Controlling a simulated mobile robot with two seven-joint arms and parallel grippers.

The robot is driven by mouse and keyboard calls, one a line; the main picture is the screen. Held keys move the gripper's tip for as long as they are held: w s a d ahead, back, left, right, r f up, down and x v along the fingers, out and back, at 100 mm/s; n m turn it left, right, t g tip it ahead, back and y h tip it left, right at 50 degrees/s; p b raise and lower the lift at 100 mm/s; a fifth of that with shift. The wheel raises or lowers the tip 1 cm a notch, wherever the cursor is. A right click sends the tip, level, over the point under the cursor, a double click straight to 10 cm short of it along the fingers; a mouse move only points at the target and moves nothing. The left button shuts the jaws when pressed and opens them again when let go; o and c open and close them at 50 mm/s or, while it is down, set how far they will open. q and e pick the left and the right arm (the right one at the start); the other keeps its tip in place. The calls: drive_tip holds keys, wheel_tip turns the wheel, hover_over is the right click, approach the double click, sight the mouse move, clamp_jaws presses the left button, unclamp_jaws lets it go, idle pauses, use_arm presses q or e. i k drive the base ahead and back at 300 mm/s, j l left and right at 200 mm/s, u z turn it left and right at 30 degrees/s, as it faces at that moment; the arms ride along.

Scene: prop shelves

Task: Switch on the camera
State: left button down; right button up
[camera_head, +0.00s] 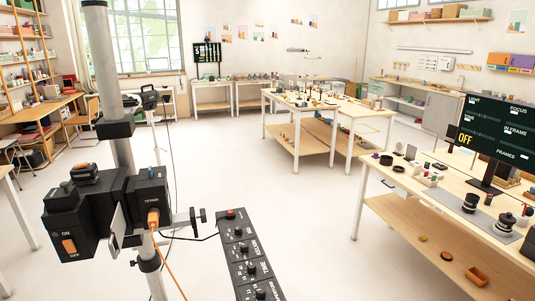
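The black camera (88,200) is mounted on a grey upright stand (104,60) at the left front. Its left side face carries an orange switch (69,246) between the printed words ON above and OFF below. Which way the switch is set is too small to tell. An orange cable (153,218) plugs into the face marked TETHER. A dark monitor (495,125) on the right table reads OFF in yellow. Neither of my grippers shows in the head view.
A black control panel (245,262) with several knobs and a red button stands just right of the camera. The right table (400,178) holds the monitor and small props. A prop table (299,136) stands mid-room. The floor (305,220) between is clear.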

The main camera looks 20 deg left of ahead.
sight(69, 245)
drive_tip(key=u, duration=1.6)
